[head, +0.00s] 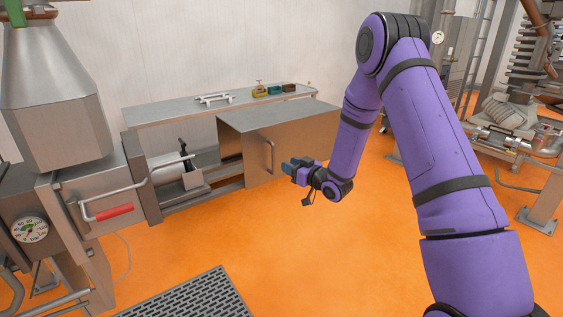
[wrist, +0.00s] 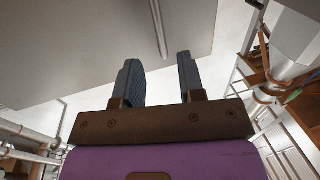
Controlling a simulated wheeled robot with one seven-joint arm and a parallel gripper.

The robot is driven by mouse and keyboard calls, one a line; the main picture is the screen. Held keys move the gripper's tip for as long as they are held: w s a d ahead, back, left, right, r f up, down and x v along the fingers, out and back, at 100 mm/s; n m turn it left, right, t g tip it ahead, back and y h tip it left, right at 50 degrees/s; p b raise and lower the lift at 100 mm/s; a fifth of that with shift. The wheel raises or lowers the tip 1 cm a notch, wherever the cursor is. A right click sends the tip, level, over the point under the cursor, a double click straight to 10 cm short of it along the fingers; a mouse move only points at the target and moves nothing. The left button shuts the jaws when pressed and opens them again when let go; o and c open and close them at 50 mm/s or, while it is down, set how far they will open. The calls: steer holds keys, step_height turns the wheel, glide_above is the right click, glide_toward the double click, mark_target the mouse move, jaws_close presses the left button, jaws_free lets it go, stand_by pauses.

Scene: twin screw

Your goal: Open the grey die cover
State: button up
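The grey die cover (head: 305,140) is a boxy metal housing at the middle of the head view, with a upright bar handle (head: 271,157) on its front face. My gripper (head: 288,166) is in front of that face, just right of the handle in the picture. In the wrist view my gripper (wrist: 160,82) is open, with its two dark fingers apart and nothing between them. A grey panel with a bar handle (wrist: 158,28) shows beyond the fingertips; the bar is not between them.
Left of the cover is an open bay with a black-handled part (head: 184,152) and rails. A lever with a red grip (head: 114,212) and a gauge (head: 30,229) are at left. A floor grate (head: 190,297) lies in front. Orange floor (head: 250,235) is clear.

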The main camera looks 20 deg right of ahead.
steer(key=shift+v, duration=1)
steer(key=s+d+r+m+g+h, duration=0.15)
steer(key=s+r+h, duration=0.35)
steer(key=r, duration=0.6)
steer(key=s+d+r+m+g+h, duration=0.1)
steer(key=s+r+g+h, duration=0.2)
steer(key=s+r, duration=0.55)
steer(key=s+a+r+m+g, duration=0.1)
steer(key=s+r+g, duration=0.2)
steer(key=s, duration=1.2)
steer(key=s+a+r+m+g, duration=0.2)
steer(key=s+r+g, duration=0.1)
steer(key=s, duration=1.2)
steer(key=shift+a+r, duration=0.15)
steer(key=shift+r, duration=0.05)
